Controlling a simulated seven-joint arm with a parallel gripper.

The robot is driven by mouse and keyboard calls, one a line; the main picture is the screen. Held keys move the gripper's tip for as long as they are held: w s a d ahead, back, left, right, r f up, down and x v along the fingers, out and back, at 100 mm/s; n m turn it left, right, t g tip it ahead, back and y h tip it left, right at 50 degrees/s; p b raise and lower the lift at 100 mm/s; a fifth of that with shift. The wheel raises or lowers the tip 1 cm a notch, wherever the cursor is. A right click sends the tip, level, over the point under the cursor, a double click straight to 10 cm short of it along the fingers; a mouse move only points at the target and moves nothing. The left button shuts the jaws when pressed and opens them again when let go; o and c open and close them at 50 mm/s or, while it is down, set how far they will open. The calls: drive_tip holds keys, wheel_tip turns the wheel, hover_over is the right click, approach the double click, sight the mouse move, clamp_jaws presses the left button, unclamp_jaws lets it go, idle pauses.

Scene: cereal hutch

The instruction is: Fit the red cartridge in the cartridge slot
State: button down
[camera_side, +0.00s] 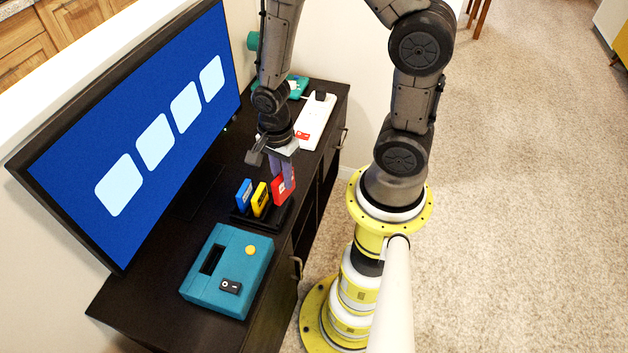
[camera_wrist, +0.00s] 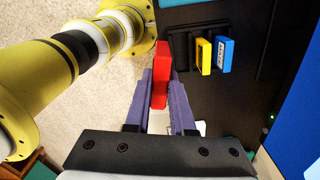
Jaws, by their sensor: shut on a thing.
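My gripper (camera_side: 283,174) is shut on the red cartridge (camera_side: 281,190), which hangs roughly upright below the fingers. In the wrist view the red cartridge (camera_wrist: 161,72) sits between the purple fingertips of my gripper (camera_wrist: 163,100). It appears beside and above the end of the black rack (camera_side: 246,218); its exact height is hard to judge. The teal console (camera_side: 258,279) lies at the front of the cabinet, away from my gripper. Its top has a dark rectangular slot (camera_side: 212,259), which looks empty.
A blue cartridge (camera_side: 243,194) and a yellow cartridge (camera_side: 260,199) stand in the rack. A large blue-screened monitor (camera_side: 135,125) stands along the left side. A white power strip (camera_side: 316,122) lies behind my gripper. The console also has a yellow button (camera_side: 250,250) and a black switch (camera_side: 231,287).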

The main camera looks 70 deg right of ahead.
drive_tip(key=w+a, duration=0.7)
drive_tip(key=w, duration=0.3)
drive_tip(key=n, duration=0.3)
hover_over(206, 266)
drive_tip(key=s+d, duration=0.1)
drive_tip(key=d, duration=0.1)
wheel_tip(206, 266, down, 3)
drive_tip(key=shift+a+f, duration=0.1)
drive_tip(key=shift+f, duration=1.9)
drive_tip(key=shift+f, duration=2.4)
drive_tip(key=shift+c, duration=1.4)
unclamp_jaws()
drive_tip(key=shift+r, duration=0.1)
